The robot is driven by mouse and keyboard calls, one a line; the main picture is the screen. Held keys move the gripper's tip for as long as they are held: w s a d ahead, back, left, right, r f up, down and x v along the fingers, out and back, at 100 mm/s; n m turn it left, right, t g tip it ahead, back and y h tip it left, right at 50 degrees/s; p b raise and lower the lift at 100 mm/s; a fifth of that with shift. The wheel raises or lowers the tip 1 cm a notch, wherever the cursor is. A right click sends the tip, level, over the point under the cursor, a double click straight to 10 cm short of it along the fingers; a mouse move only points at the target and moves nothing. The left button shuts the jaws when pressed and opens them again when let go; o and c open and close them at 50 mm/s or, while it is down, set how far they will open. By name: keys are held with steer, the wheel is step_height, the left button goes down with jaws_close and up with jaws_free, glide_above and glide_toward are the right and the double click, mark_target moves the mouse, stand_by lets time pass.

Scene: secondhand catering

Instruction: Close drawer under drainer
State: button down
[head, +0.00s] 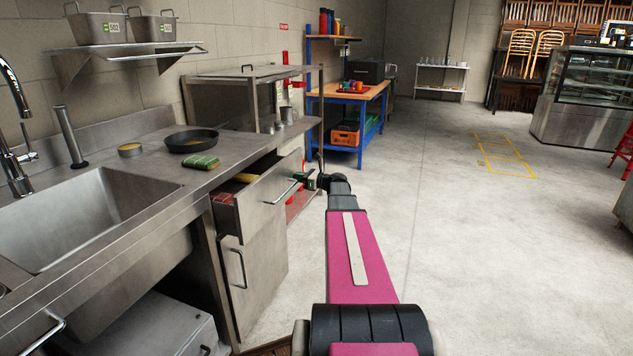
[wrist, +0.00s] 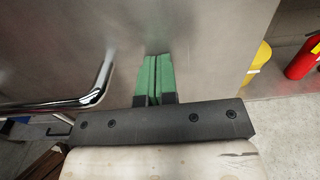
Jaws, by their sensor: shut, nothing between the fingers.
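The steel drawer (head: 268,203) under the worktop (head: 150,155) right of the sink is pulled out. Red and yellow things show inside it. Its front carries a bar handle (head: 283,192), which also shows at the left in the wrist view (wrist: 90,92). My gripper (head: 306,180) is at the drawer front, just right of the handle. In the wrist view its green fingers (wrist: 158,60) are shut together, with nothing between them, and point at the flat steel front (wrist: 200,45). I cannot tell whether the tips touch it.
A cupboard door (head: 255,285) is below the drawer. A pan (head: 191,141) and a green sponge-like pack (head: 201,162) lie on the worktop. A red extinguisher (wrist: 303,58) and a yellow container (wrist: 258,62) stand beyond the drawer. The floor to the right is clear.

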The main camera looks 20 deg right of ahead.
mark_target(281, 206)
steer(key=x, duration=1)
steer(key=shift+w+a, duration=0.1)
steer(key=shift+w, duration=0.15)
steer(key=shift+s, duration=0.4)
steer(key=v, duration=1.4)
steer(key=s+a+f+n+g, duration=0.1)
steer(key=s+a+f+n, duration=0.1)
steer(key=a, duration=0.1)
steer(key=s+a+f+n+g+h, duration=0.1)
steer(key=a+f+n+g, duration=0.1)
steer(key=a, duration=0.2)
steer(key=s+a+f+n+g, duration=0.1)
steer(key=s+a+f+n, duration=0.1)
steer(key=a, duration=0.2)
steer(key=shift+s+f+g, duration=0.3)
steer(key=shift+f+g, duration=0.1)
steer(key=s+a+f+n+g+h, duration=0.2)
steer(key=s+a+f+n+h, duration=0.2)
steer(key=s+n, duration=0.3)
steer(key=s+a+f+n+g+h, duration=0.3)
steer(key=s+a+f+n+h, duration=0.1)
steer(key=s+n, duration=0.3)
steer(key=s+a+f+n+g+h, duration=0.3)
steer(key=s+n, duration=0.4)
steer(key=s, duration=0.3)
steer(key=shift+a+f+h, duration=0.4)
steer(key=shift+a+f, duration=0.1)
steer(key=shift+a, duration=0.05)
